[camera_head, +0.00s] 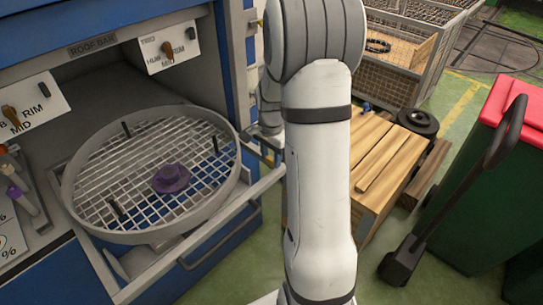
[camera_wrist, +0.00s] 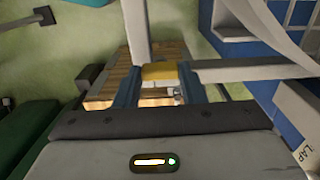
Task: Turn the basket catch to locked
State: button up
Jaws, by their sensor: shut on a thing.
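The round mesh basket (camera_head: 90,228) sits on a pulled-out frame of the blue cabinet, with a purple knob-like piece (camera_head: 172,179) at its middle. My gripper (camera_wrist: 162,82) has its two blue fingers on either side of a small yellow piece (camera_wrist: 164,72) with pale parts below it. It is shut on this piece, which looks like the basket catch, beside the grey frame bars (camera_wrist: 240,72). In the head view my gripper is at the basket's right rim, largely hidden behind my arm. The catch cannot be made out there, and no lock marking is readable.
The blue cabinet (camera_head: 231,60) has switch panels (camera_head: 167,48) and a rail handle (camera_head: 222,238) along the frame. A wooden crate (camera_head: 385,165) stands right of my arm. A wire cage (camera_head: 400,55) is behind it. A green bin with a red lid (camera_head: 520,95) is at far right.

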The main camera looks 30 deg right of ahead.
aim_at(270, 160)
dwell(0.5)
jog(key=o, duration=1)
jog(key=shift+r, duration=3.95)
jog(key=shift+s+a+r, duration=0.1)
jog(key=shift+a+r, duration=0.05)
jog(key=shift+a, duration=0.1)
jog(key=s+a+r+n+t, duration=0.1)
jog(key=s+a+r+n, duration=0.1)
jog(key=s+a+n, duration=0.2)
jog(key=s+a+r+n, duration=0.2)
jog(key=s+a+n, duration=0.3)
jog(key=s, duration=0.3)
jog(key=s+a+r+n+t, duration=0.1)
jog(key=s+a+r+n, duration=0.1)
jog(key=s+a+n, duration=0.2)
jog(key=shift+s+a+n+t, duration=0.15)
jog(key=shift+s+n, duration=0.1)
jog(key=shift+s, duration=0.5)
jog(key=shift+s+a+n+t, duration=0.15)
jog(key=shift+s+n, duration=0.1)
jog(key=shift+s, duration=0.45)
